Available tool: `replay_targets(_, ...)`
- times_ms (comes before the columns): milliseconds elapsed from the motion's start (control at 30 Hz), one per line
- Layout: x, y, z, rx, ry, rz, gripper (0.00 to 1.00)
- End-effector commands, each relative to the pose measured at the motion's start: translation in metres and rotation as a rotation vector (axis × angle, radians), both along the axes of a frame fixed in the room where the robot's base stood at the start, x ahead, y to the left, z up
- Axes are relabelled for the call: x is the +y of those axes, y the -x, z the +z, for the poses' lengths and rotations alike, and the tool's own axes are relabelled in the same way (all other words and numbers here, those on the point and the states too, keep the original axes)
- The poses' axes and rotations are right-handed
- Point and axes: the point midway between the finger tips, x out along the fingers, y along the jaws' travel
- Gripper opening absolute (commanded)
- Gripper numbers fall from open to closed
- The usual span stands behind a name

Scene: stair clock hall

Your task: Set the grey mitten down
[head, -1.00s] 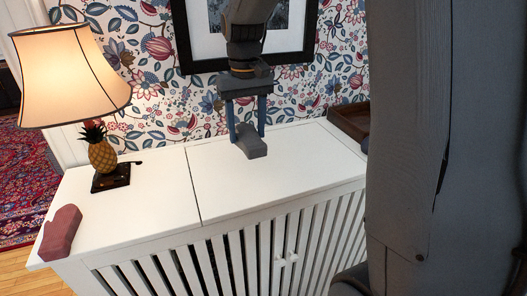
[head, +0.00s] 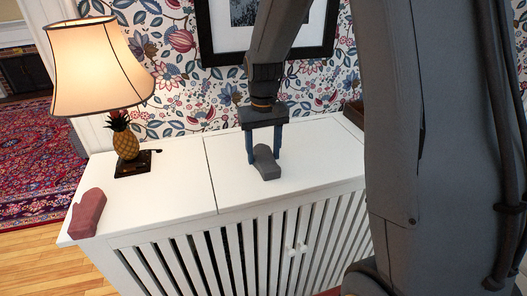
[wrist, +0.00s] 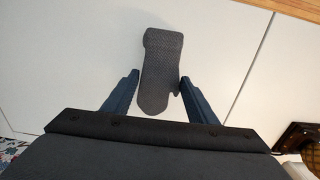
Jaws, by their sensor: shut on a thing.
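The grey mitten (head: 264,165) is between the two blue fingers of my gripper (head: 264,156), which is shut on it. It is over the right panel of the white slatted cabinet's top (head: 315,160), low and close to the surface. I cannot tell whether it touches the top. In the wrist view, the mitten (wrist: 160,62) sticks out beyond the fingertips (wrist: 160,82), with its thumb toward the right finger and bare white top around it.
A dusty-red mitten (head: 87,213) lies at the cabinet's front left corner. A lit lamp (head: 126,140) with a pineapple stem stands at the back left. A brown box or tray (head: 353,112) is partly hidden at the back right. The top around the grey mitten is clear.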

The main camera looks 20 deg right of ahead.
Motion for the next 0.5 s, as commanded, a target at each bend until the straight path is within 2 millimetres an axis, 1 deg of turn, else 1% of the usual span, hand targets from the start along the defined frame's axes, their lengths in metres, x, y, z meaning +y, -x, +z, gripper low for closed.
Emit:
replay_targets(133,-0.0007,-0.0003,-0.0038,0.001,-0.001,0.000,0.30)
replay_targets(167,-0.0008,-0.0004,-0.0033,0.001,-0.001,0.000,0.58)
replay_targets(233,-0.0010,-0.0006,-0.0031,0.001,-0.001,0.000,0.69)
replay_targets(267,-0.0011,-0.0006,-0.0031,0.001,-0.001,0.000,0.71)
replay_targets(500,-0.0006,-0.0004,-0.0026,0.001,0.000,0.000,0.71)
